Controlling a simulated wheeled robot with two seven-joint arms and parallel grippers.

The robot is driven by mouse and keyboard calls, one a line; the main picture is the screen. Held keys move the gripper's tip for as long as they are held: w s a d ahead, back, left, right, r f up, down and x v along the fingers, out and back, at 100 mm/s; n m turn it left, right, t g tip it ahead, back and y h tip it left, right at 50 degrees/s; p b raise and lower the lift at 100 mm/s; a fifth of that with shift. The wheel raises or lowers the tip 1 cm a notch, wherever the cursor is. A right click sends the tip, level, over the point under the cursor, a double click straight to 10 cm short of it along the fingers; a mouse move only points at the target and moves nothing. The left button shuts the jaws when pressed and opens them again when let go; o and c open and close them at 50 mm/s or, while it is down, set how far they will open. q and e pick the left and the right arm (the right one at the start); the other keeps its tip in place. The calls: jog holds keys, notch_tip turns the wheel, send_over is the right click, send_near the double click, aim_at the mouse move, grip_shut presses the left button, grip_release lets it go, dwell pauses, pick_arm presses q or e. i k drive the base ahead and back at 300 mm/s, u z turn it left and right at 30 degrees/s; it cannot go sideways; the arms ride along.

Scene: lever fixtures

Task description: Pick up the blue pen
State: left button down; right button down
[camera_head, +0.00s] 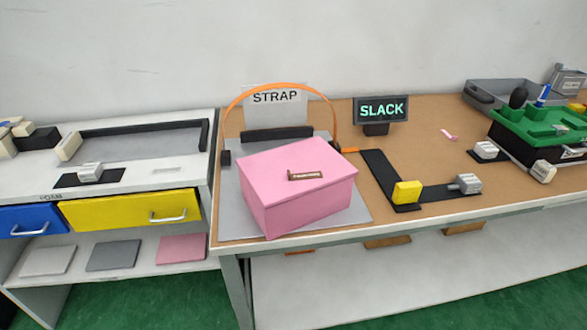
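A thin blue upright item (543,95), which looks like the blue pen, stands at the far right of the head view. It leans slightly and rises from the back of a green fixture (535,130). Its lower end is hard to make out, so I cannot tell whether it sits in the fixture or behind it. Neither of my grippers shows in this view.
A pink box (297,190) stands on a grey plate under an orange strap (262,89). A "SLACK" sign (381,110), black strap with yellow block (407,192) and grey buckle (466,183) share the brown table. A grey tray (500,87) lies behind the green fixture.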

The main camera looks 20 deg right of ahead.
aim_at(545, 90)
jog(key=z, duration=0.2)
jog(key=k, duration=0.3)
jog(key=z, duration=1.8)
jog(key=i, duration=0.95)
jog(key=z, duration=0.85)
jog(key=i, duration=0.35)
